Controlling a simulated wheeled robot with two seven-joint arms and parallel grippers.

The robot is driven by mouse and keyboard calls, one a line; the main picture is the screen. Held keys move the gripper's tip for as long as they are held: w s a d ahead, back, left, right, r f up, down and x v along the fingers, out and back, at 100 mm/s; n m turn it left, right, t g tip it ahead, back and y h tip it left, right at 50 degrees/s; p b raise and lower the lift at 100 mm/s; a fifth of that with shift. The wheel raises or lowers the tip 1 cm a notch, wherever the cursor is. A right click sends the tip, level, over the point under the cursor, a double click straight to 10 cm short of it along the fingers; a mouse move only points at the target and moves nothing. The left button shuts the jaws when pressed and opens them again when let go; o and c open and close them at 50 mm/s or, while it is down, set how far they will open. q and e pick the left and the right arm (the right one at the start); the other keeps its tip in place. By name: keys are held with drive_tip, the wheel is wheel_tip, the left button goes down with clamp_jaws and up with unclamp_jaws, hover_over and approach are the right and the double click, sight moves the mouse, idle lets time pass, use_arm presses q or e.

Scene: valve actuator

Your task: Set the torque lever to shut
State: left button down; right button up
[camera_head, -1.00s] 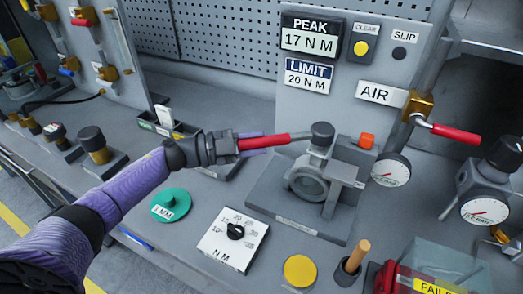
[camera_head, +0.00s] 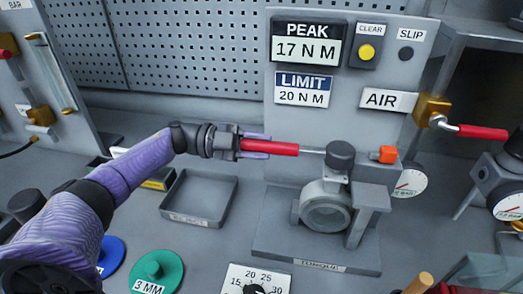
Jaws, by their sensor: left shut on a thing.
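The torque lever has a red grip (camera_head: 283,149) and a thin metal rod (camera_head: 312,151). The rod runs right to the dark round cap (camera_head: 340,154) on top of the grey torque fixture (camera_head: 325,206). My left gripper (camera_head: 255,146) comes in from the left and is shut on the lever's red grip near its outer end. The lever points left and lies nearly level in the picture. An orange block (camera_head: 386,154) sits on the fixture right of the cap. I see no shut mark near the lever. My right gripper is out of view.
The display panel (camera_head: 345,120) behind reads PEAK 17 N M and LIMIT 20 N M. The AIR valve has a red handle (camera_head: 482,132) at the right. An empty grey tray (camera_head: 198,198) lies below my left gripper. A dial (camera_head: 256,285) and green disc (camera_head: 157,271) are in front.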

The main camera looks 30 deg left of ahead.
use_arm(q)
drive_tip(key=shift+w+a, duration=0.1)
idle(0.4)
drive_tip(key=shift+c, duration=2)
unclamp_jaws()
drive_tip(key=b+v, duration=0.3)
drive_tip(key=v, duration=0.7)
drive_tip(key=shift+w, duration=0.1)
